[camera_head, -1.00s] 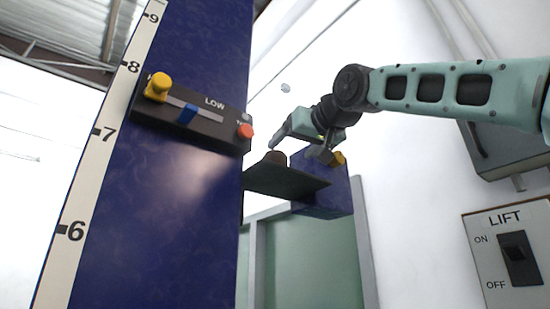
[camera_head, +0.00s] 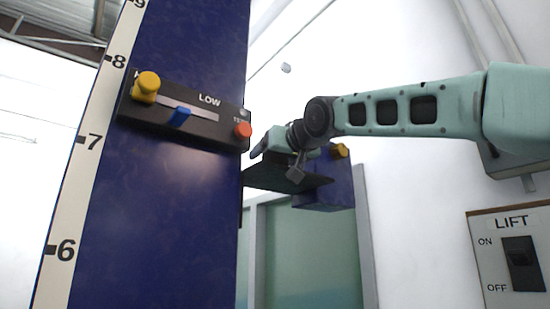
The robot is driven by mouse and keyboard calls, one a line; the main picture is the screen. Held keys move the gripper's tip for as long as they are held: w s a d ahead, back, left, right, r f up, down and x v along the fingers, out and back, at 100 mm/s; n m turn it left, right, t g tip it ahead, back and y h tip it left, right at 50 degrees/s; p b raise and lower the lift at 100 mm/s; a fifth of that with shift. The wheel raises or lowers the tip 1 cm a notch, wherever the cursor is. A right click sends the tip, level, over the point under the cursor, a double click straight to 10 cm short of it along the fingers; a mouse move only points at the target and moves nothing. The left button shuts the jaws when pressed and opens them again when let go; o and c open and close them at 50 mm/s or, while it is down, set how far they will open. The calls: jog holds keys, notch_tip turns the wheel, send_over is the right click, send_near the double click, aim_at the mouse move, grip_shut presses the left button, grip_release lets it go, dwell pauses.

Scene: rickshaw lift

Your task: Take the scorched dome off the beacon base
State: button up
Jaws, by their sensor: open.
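My gripper (camera_head: 274,160) is open, low over the far end of a dark flat plate (camera_head: 280,180) beside the blue column. One finger points left and down; the other hangs on the right side by the plate. The brown dome is not visible now; the gripper covers the spot where it stood on the plate. I cannot tell whether the fingers touch it. The beacon base cannot be made out separately from the plate.
The blue column (camera_head: 160,210) with a number scale (camera_head: 75,190) stands close on the left. It bears a control panel (camera_head: 180,116). A blue box (camera_head: 328,188) with a yellow knob (camera_head: 340,151) is beside the plate. A LIFT switch panel (camera_head: 518,255) is at lower right.

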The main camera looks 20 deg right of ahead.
jog(key=c, duration=1)
jog(key=shift+c, duration=0.3)
jog(key=shift+r, duration=0.1)
